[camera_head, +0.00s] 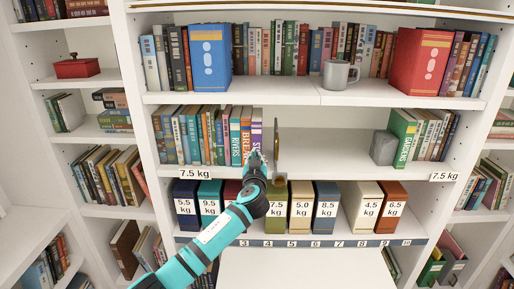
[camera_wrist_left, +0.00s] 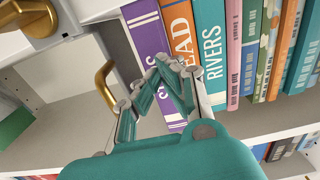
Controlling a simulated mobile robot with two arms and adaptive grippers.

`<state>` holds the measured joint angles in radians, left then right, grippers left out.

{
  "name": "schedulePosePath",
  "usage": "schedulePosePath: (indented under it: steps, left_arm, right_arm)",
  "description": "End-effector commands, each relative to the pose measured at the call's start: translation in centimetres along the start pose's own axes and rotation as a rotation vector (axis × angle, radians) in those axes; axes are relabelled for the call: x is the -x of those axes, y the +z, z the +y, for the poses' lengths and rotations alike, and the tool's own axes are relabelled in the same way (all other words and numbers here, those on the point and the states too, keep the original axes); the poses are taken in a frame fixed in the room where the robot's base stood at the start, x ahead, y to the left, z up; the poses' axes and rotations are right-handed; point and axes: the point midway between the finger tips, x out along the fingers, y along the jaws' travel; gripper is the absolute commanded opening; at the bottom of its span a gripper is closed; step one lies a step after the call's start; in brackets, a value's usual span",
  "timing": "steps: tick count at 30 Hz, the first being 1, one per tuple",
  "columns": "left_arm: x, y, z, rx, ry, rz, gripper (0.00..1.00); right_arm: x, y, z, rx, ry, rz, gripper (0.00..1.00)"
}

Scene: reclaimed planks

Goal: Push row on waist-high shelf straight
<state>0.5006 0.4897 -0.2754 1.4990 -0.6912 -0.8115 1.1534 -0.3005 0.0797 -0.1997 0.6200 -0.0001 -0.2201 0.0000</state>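The book row (camera_head: 205,137) stands on the left part of the middle shelf (camera_head: 330,172). Its right end has a teal RIVERS book (camera_head: 235,135), an orange book (camera_head: 246,128) and a purple book (camera_head: 256,127). These three also show in the left wrist view: purple (camera_wrist_left: 148,38), orange (camera_wrist_left: 183,45) and RIVERS (camera_wrist_left: 211,50). My left gripper (camera_head: 259,158) is at the purple book's lower end. In the left wrist view its fingertips (camera_wrist_left: 160,66) are together, over the purple spine; contact is unclear. My right gripper is out of view.
A grey block (camera_head: 383,147) stands beside a green GARDENS book (camera_head: 402,137) at the shelf's right. The shelf between brass upright and block is clear. Below are weight-labelled boxes (camera_head: 301,206); above, books and a grey mug (camera_head: 340,74). A brass handle (camera_wrist_left: 105,82) shows near my left gripper.

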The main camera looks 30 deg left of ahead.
Motion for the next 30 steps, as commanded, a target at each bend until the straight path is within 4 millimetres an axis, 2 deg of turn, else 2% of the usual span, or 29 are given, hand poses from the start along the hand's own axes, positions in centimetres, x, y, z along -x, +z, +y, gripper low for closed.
schedulePosePath:
  steps: [30]
  left_arm:
    - [-2.6, 0.1, 0.0, 0.001, -0.001, 0.000, 0.00]
  right_arm:
    - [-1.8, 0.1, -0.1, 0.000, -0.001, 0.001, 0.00]
